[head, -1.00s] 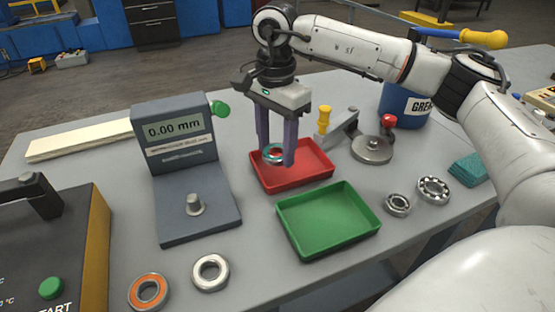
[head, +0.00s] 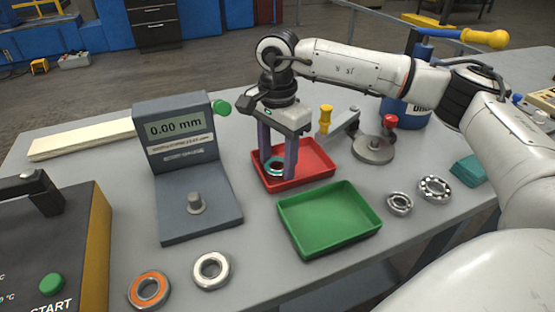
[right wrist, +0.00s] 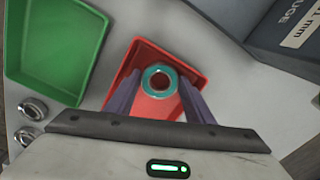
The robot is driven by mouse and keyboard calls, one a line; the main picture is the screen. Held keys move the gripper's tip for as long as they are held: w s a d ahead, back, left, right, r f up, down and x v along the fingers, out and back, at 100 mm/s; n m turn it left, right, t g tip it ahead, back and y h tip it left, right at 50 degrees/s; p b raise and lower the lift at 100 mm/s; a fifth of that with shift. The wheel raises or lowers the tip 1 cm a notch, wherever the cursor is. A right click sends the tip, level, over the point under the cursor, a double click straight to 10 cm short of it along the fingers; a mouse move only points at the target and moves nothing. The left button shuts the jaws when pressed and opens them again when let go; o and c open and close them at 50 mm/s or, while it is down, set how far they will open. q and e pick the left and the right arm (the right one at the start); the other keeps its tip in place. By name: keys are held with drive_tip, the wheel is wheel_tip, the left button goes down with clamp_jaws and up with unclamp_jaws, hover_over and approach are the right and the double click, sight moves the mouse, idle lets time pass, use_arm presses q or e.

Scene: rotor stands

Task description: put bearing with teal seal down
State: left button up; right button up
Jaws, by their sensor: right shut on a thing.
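The bearing with teal seal (head: 274,166) is a steel ring with a teal face, low inside the red tray (head: 319,163). My right gripper (head: 278,174) points down and is shut on it, one finger on each side. In the right wrist view the bearing (right wrist: 159,80) sits between the fingertips, above the red tray floor; I cannot tell whether it touches the floor. The near finger hides part of it in the head view. My left gripper is not in view.
A green tray (head: 328,220) stands empty in front of the red one. A grey gauge (head: 176,130) reading 0.00 mm stands left. An orange-sealed bearing (head: 149,290) and a white-faced bearing (head: 211,270) lie at the front. Two open bearings lie right of the green tray.

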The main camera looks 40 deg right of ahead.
drive_tip(key=o, duration=1)
drive_tip(key=shift+s+a+f, duration=0.1)
drive_tip(key=shift+s+f, duration=0.05)
drive_tip(key=shift+f, duration=0.55)
wheel_tip(320, 180, up, 14)
drive_tip(key=shift+f+p, duration=0.2)
drive_tip(key=shift+p, duration=0.25)
